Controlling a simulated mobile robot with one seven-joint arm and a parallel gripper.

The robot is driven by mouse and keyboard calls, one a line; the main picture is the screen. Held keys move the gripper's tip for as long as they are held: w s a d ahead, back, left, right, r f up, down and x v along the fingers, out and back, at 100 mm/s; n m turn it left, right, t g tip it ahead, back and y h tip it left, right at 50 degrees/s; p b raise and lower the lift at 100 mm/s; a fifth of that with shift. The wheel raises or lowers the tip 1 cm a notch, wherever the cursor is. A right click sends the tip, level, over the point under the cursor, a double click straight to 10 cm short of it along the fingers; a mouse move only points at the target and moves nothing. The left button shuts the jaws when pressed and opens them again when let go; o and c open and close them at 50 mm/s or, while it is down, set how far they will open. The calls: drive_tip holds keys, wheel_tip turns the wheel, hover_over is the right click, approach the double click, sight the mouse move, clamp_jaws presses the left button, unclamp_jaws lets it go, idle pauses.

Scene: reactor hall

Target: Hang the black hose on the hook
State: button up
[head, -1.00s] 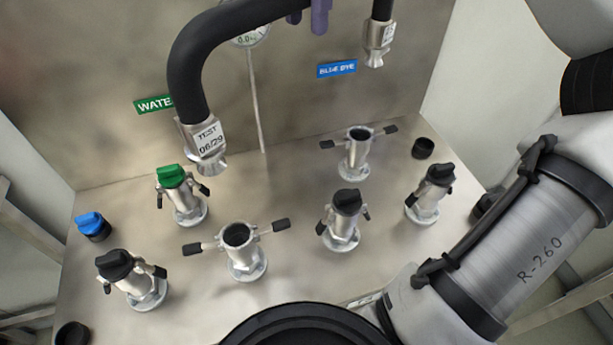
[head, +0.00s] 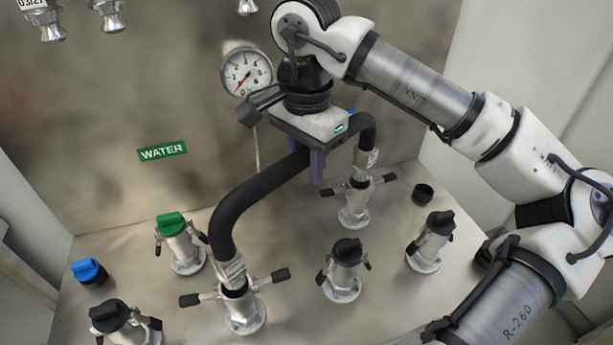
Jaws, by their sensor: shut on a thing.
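The black hose (head: 256,196) is an upside-down U with a metal coupling at each end. My gripper (head: 316,165), with purple fingers, is shut on the top of its bend. The left coupling (head: 231,271) is at the front open port (head: 240,312), whose two levers stick out sideways. The right coupling (head: 366,158) is at the back open port (head: 355,203), also with levers out. I cannot tell whether either coupling is seated in its port. No hook is visible in this view.
Capped ports stand around: one green (head: 175,243), several black (head: 346,268). A blue cap (head: 89,272) sits at left. A gauge (head: 246,74) and green WATER label (head: 162,151) are on the back wall. Other metal couplings (head: 44,26) hang at the top edge.

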drive_tip(key=shift+f, duration=2.05)
drive_tip(key=shift+f, duration=0.15)
drive_tip(key=o, duration=1.1)
drive_tip(key=shift+r+p, duration=0.25)
drive_tip(key=shift+p, duration=0.05)
